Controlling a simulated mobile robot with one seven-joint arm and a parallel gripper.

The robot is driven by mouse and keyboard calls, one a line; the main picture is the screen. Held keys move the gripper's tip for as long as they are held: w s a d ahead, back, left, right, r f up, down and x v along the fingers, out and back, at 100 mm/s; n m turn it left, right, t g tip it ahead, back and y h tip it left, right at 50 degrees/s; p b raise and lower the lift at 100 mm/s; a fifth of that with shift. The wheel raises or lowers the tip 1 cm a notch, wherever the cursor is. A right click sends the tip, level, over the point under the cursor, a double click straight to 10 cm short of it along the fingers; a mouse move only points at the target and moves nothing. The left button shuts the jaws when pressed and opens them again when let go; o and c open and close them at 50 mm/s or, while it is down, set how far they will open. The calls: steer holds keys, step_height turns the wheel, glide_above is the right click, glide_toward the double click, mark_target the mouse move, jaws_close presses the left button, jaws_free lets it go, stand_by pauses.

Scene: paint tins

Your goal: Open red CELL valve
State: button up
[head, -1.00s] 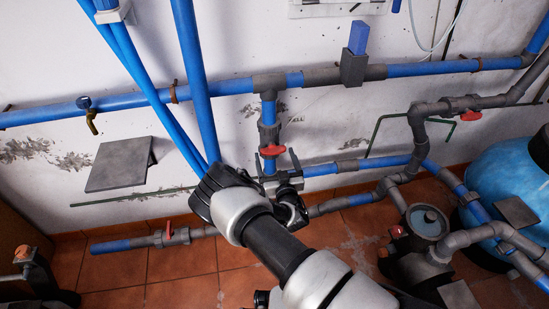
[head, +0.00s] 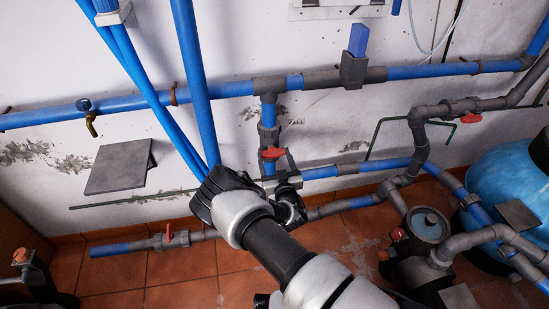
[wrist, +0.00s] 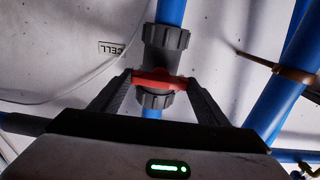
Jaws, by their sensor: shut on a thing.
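The red CELL valve handle (head: 272,153) sits on a dark grey valve body in a short vertical blue pipe at the middle of the head view. In the wrist view, the same red handle (wrist: 158,79) lies crosswise between my fingertips, with a dark ribbed collar above and below it. The CELL label (wrist: 110,48) is on the wall beside it. My gripper (wrist: 160,83) is shut on the handle, one finger at each end. In the head view my gripper (head: 274,168) is partly hidden behind my wrist.
Another red valve handle (head: 170,233) is on the low pipe at left, and one more (head: 471,117) is at right. A diagonal blue pipe (head: 196,80) passes close to my wrist. A grey pump (head: 426,225) and a blue tank (head: 505,175) stand at right.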

steer(key=n, duration=1.7)
steer(key=shift+n, duration=0.4)
stand_by(0.4)
steer(key=o, duration=1)
steer(key=shift+o, duration=0.2)
steer(key=shift+s, duration=0.15)
